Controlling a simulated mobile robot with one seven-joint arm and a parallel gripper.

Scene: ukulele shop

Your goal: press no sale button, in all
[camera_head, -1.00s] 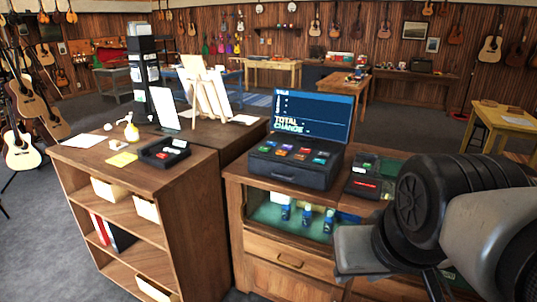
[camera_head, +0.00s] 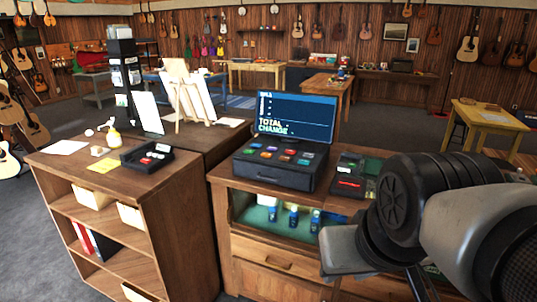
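The cash register (camera_head: 281,165) stands on the wooden counter near the middle of the head view. It is a dark box with several coloured buttons on top and a blue screen (camera_head: 293,118) behind them, showing "TOTAL" and "CHANGE". The buttons are too small to read, so I cannot tell which one is the no sale button. My arm fills the lower right of the picture, in front of the counter. My gripper's fingertips cannot be made out, and I cannot tell whether it is open or shut. Nothing of mine touches the register.
A small dark device (camera_head: 354,176) with a red display sits right of the register, partly behind my arm. A black tray (camera_head: 147,156) lies on the left shelf unit (camera_head: 176,205). Blue bottles (camera_head: 293,217) stand inside the counter's display compartment. Grey floor is open behind, near a yellow table (camera_head: 490,117).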

